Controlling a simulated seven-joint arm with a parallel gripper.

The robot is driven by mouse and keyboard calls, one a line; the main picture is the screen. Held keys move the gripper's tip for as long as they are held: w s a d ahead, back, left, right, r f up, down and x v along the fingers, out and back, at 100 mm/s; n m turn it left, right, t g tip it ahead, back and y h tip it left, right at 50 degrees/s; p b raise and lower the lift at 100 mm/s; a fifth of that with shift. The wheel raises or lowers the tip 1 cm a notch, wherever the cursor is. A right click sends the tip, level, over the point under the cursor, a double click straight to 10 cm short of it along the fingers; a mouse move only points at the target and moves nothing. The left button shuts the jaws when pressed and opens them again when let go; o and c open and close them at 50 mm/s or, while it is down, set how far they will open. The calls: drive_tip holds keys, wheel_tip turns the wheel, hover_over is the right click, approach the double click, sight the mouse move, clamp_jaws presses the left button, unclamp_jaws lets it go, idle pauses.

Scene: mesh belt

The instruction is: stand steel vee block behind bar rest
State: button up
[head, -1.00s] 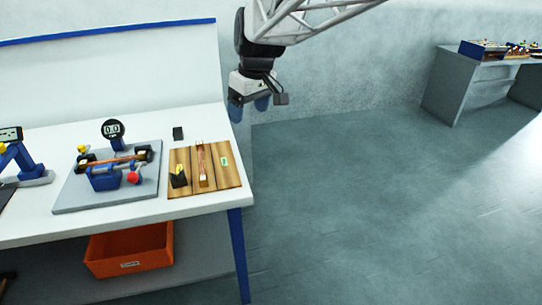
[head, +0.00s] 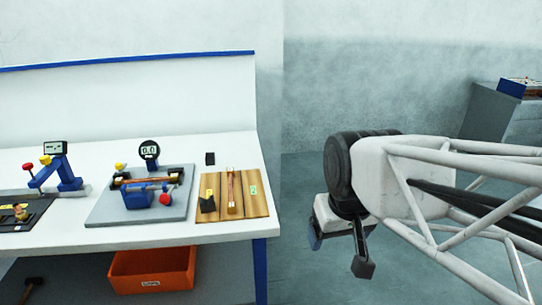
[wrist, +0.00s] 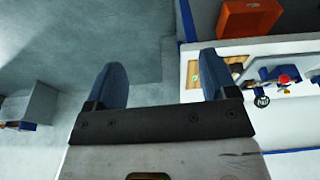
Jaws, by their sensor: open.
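A wooden board (head: 258,207) lies at the right end of the white bench. On it sit a dark notched block with a yellow mark (head: 207,202), a long copper-coloured piece (head: 231,190) and a small green tag (head: 253,190). A small black block (head: 210,158) stands on the bench behind the board. I cannot tell for sure which of these is the steel vee block or the bar rest. My gripper (wrist: 163,80) is open and empty, its blue fingers apart. In the head view it hangs right of the bench, away from these things.
A grey plate (head: 105,212) left of the board carries a blue fixture with a bar and a round gauge (head: 149,150). A blue gauge stand (head: 62,170) is farther left. An orange bin (head: 150,270) sits below the bench. Floor right of the bench is clear.

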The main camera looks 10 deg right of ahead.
drive_tip(key=shift+s+d+f+m, duration=0.15)
drive_tip(key=shift+s+f, duration=0.25)
drive_tip(key=shift+s, duration=0.3)
drive_tip(key=shift+s+d+f+m, duration=0.15)
drive_tip(key=shift+s+f, duration=0.25)
drive_tip(key=shift+s, duration=0.3)
